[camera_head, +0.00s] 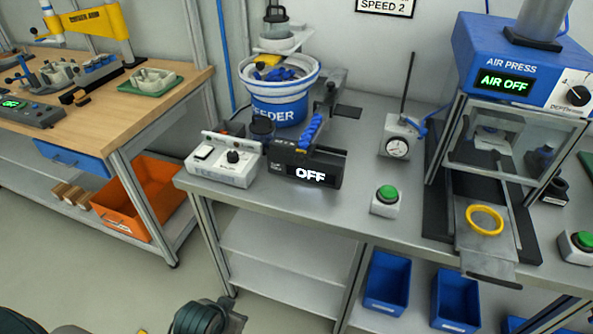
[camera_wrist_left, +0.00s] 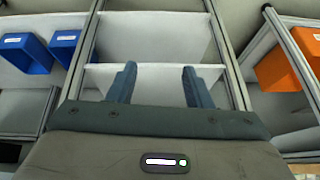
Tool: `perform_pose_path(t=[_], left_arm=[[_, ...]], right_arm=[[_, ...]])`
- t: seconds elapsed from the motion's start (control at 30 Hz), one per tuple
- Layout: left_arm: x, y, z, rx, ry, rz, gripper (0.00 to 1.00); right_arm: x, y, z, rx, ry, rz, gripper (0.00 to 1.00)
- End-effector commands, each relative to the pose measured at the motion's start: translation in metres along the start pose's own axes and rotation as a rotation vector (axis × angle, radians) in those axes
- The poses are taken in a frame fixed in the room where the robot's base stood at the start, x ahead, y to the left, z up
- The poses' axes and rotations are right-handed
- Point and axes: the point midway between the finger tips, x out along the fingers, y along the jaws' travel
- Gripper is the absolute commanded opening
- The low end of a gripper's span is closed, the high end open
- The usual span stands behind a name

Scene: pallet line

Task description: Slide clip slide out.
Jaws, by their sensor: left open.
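I cannot tell for sure which part is the clip slide. The feeder (camera_head: 277,108) is a blue and white bowl holding blue clips. Blue clips (camera_head: 311,130) stand in a row on a track in front of it, above a dark unit (camera_head: 303,169) reading OFF. The air press (camera_head: 516,62) at the right reads AIR OFF. Its metal slide plate (camera_head: 482,245) extends toward the front edge with a yellow ring (camera_head: 485,220) on it. My left gripper (camera_wrist_left: 158,86) is open and empty in the wrist view, facing shelving, apart from the bench parts. My right gripper is not in view.
A white control box (camera_head: 222,166) with a knob stands left of the dark unit. A dial gauge (camera_head: 398,146) and a green button (camera_head: 386,198) stand mid-bench. Blue bins (camera_head: 387,280) sit on the lower shelf. An orange bin (camera_head: 150,195) sits under the left wooden bench (camera_head: 130,115).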

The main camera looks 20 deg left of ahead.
Motion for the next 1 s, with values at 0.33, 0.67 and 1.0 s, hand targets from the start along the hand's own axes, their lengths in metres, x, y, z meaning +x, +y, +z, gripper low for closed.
perform_pose_path(t=[0.33, 0.67, 1.0], left_arm=[[-0.065, 0.028, -0.190, -0.022, 0.656, 0.044, 0.45], [-0.119, 0.033, -0.293, -0.077, 1.080, 0.007, 0.45], [-0.107, 0.031, -0.334, -0.078, 1.107, 0.000, 0.45]], right_arm=[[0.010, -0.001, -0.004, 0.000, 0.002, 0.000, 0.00], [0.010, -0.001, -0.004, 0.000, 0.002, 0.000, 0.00], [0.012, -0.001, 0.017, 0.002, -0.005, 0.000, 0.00]])
